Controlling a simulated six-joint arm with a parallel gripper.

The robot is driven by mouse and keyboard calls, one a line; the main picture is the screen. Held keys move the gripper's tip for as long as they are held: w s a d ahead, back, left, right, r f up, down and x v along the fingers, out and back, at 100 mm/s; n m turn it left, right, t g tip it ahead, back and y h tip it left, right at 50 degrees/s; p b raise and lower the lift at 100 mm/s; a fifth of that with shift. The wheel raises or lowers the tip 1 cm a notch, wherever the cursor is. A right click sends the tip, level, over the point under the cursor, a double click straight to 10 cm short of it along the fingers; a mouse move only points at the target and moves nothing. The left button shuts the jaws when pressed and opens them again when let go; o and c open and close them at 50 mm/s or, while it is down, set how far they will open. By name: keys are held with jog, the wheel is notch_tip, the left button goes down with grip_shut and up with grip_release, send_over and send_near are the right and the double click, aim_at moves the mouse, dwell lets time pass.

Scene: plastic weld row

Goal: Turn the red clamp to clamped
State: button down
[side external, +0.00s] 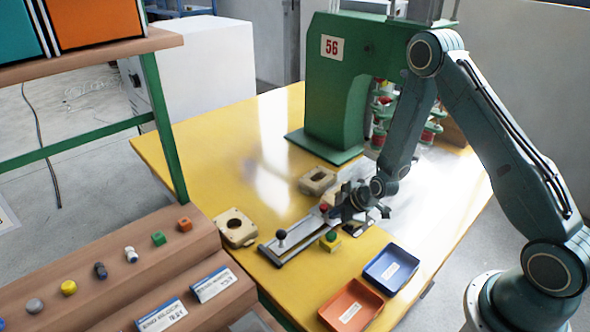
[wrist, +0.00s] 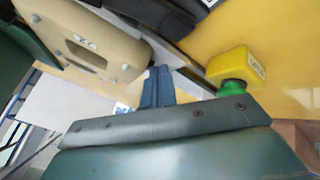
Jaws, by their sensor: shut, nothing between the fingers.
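In the side external view a small red knob (side external: 324,207), which looks like part of the red clamp, shows just left of my gripper (side external: 346,205). It sits at the far end of a long grey rail fixture (side external: 290,243). My gripper is low over that end of the rail and hides most of the clamp, so I cannot tell its setting or whether I touch it. In the wrist view my gripper's fingers (wrist: 158,86) are together and empty. No red shows there.
A black-knobbed lever (side external: 282,237) stands at the rail's near end. A yellow box with a green button (side external: 331,238) is close beside the rail. Beige housings (side external: 236,228) (side external: 318,181) lie nearby. Blue (side external: 391,268) and orange (side external: 351,305) trays stand in front; a green press (side external: 335,90) stands behind.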

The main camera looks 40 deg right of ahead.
jog(key=shift+w+a, duration=0.1)
jog(key=shift+w+a+r, duration=0.1)
jog(key=shift+w+a, duration=0.5)
jog(key=shift+s, duration=0.1)
jog(key=shift+s+a, duration=0.1)
jog(key=shift+s, duration=0.25)
jog(key=s, duration=0.4)
jog(key=shift+a, duration=0.1)
jog(key=d+v, duration=0.1)
jog(key=v, duration=0.8)
jog(key=shift+d+r, duration=0.2)
jog(key=shift+r, duration=0.05)
